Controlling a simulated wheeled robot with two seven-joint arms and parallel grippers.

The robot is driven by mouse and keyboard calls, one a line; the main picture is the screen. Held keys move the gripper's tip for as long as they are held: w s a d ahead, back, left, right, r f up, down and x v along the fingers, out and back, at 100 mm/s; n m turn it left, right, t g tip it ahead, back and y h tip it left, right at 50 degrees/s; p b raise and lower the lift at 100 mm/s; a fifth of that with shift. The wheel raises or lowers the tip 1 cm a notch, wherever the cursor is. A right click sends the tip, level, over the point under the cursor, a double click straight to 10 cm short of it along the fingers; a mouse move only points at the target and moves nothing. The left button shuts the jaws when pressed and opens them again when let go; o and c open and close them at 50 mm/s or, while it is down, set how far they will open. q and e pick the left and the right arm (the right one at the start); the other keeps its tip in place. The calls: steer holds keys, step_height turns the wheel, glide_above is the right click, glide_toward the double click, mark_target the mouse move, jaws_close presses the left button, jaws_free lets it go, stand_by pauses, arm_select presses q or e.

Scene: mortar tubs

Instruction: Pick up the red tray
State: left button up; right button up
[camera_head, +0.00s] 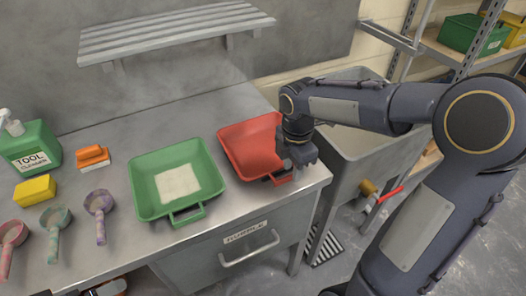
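The red tray (240,141) sits on the metal worktop near its right end, beside a green tray. It is a shallow square pan with sloping walls and a loop handle on its front side. My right gripper (288,170) points down at the tray's front right, close to the handle. The wrist and gripper cover the tray's right side and part of the handle. The fingers are dark and small here, so I cannot tell if they are open or shut on the handle.
The green tray (149,186) with a pale patch inside stands just left. Scoops (99,203), a yellow sponge (35,190), an orange-handled brush (92,156) and a green cleaner bottle (32,147) lie farther left. A sink (365,165) is at the right; a slatted shelf (175,30) hangs above.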

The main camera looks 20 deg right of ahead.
step_height(320, 180, down, 3)
steer(key=shift+f, duration=0.2)
steer(key=shift+d, duration=0.1)
jaws_close()
